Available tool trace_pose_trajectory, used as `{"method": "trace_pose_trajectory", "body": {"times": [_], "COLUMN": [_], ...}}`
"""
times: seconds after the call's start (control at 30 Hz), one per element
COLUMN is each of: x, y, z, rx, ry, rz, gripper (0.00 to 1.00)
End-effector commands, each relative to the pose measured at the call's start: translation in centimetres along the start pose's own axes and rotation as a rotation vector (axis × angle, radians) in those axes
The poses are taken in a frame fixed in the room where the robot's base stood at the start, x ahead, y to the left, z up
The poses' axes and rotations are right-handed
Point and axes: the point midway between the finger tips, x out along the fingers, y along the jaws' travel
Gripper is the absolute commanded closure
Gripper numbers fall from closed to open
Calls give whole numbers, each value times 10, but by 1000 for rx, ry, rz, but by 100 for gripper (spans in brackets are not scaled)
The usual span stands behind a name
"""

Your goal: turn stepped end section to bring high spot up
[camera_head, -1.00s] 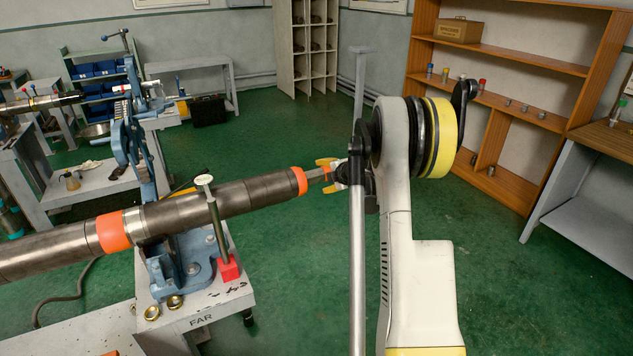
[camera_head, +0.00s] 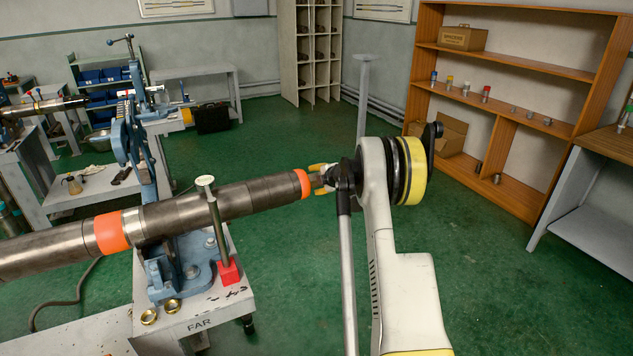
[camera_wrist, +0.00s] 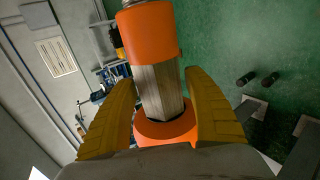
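The long dark pipe (camera_head: 170,217) lies in a blue pipe vise (camera_head: 185,265) and slopes up toward the right in the head view. Its right end has an orange band (camera_head: 303,184) and a narrower grey stepped end section (camera_head: 315,180). In the wrist view the end section (camera_wrist: 160,92) looks faceted, between an orange sleeve (camera_wrist: 148,35) and a nearer orange ring (camera_wrist: 166,132). My gripper (camera_wrist: 158,78) is open, with one yellow finger on each side of the end section. Gaps show between the fingers and its sides. I cannot tell where its high spot is.
A metal post on a red block (camera_head: 229,270) stands in front of the pipe on the table marked FAR (camera_head: 205,310). Two brass rings (camera_head: 160,312) lie there. A wooden shelf (camera_head: 510,120) stands at the right. The green floor beyond the pipe end is clear.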

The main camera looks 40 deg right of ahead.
Motion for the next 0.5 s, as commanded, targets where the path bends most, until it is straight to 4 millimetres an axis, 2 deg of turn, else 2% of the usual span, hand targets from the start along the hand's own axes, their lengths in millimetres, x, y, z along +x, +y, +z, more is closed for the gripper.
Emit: {"method": "trace_pose_trajectory", "body": {"times": [0.03, 0.1, 0.13, 0.5], "x": [0, 0, 0, 0], "y": [0, 0, 0, -1], "z": [0, 0, 0, 0], "rx": [0, 0, 0, 0], "ry": [0, 0, 0, 0], "rz": [0, 0, 0, 22], "gripper": [58, 79, 85, 85]}}
